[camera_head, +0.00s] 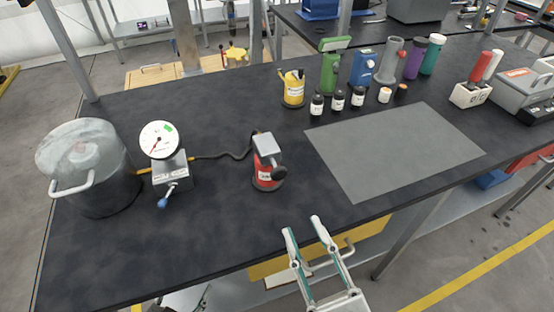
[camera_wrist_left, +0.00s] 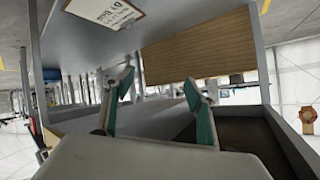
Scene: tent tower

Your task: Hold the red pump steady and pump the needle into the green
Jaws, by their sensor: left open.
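The white round gauge (camera_head: 159,140) sits above this block. Its red needle points to the lower left, away from the green patch (camera_head: 169,127) at the upper right. My right gripper (camera_head: 302,225) is open and empty by the front edge, in front of the pump and apart from it. My left gripper (camera_wrist_left: 157,84) is open and empty in the left wrist view, near the table's underside.
A grey mat (camera_head: 395,150) lies bare to the right. Several bottles and a yellow can (camera_head: 293,90) stand behind. A wooden drawer front (camera_head: 368,240) hangs under the front edge.

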